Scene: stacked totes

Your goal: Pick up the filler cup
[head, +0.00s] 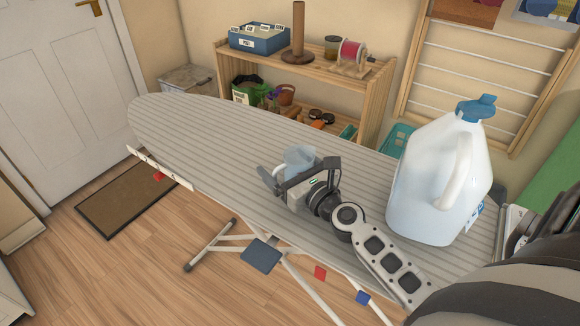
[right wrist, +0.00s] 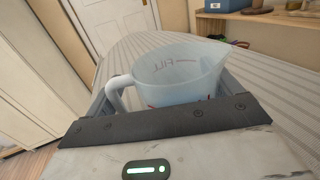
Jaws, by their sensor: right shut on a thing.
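The filler cup (head: 299,157) is a translucent pale-blue measuring cup over the striped ironing board, upright. In the right wrist view the cup (right wrist: 178,72) shows a FILL marking inside, a spout at the right and a white handle (right wrist: 117,92) at the left. My right gripper (head: 300,174) is shut on the cup, with a finger on either side of it. The cup's base is hidden behind the gripper, so I cannot tell whether it touches the board. My left gripper is not in view.
The ironing board (head: 215,130) is clear to the left of the cup. A large white jug (head: 425,190) with a blue cap stands on the board at the right, near my right arm. A wooden shelf (head: 330,85) with several items stands behind.

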